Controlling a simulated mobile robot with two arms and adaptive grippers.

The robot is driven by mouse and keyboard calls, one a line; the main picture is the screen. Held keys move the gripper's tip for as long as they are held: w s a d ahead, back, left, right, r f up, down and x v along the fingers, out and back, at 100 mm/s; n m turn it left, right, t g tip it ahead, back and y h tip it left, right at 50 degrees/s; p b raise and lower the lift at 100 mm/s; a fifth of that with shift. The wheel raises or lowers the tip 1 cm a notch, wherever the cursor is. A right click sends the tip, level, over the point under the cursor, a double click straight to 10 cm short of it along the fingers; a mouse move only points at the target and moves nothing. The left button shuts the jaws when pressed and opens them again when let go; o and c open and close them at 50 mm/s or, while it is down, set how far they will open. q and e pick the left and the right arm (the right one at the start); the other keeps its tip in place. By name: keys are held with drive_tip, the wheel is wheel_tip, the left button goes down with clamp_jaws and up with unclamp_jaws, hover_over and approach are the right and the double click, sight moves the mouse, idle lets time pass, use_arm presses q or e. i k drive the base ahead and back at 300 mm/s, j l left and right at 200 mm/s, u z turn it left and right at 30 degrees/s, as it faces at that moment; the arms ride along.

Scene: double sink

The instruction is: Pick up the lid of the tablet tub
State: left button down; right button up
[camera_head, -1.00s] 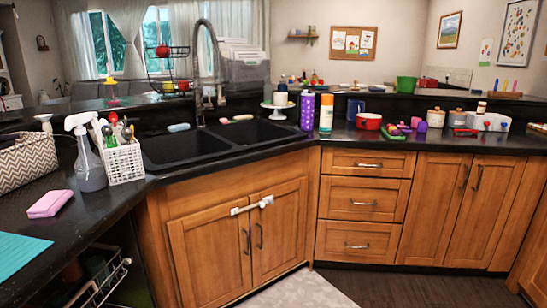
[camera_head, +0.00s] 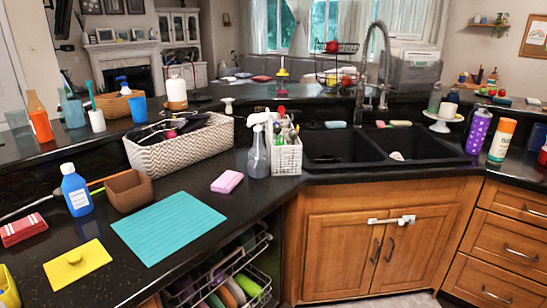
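A flat yellow square lid (camera_head: 88,262) with a small round knob lies on the dark counter at the lower left. It looks like the lid of the tablet tub. A yellow object (camera_head: 7,290), possibly the tub itself, is cut off by the left edge, so I cannot tell its shape or contents. The lid lies apart from it, to its right. Neither of my grippers is in view.
A teal mat (camera_head: 168,226) lies right of the lid. A blue bottle (camera_head: 76,192), a brown box (camera_head: 128,189) and a red-and-white sponge (camera_head: 23,229) stand behind it. An open dishwasher rack (camera_head: 235,280) with dishes is below the counter edge.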

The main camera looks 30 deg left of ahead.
sight(67, 268)
drive_tip(key=u, duration=2.85)
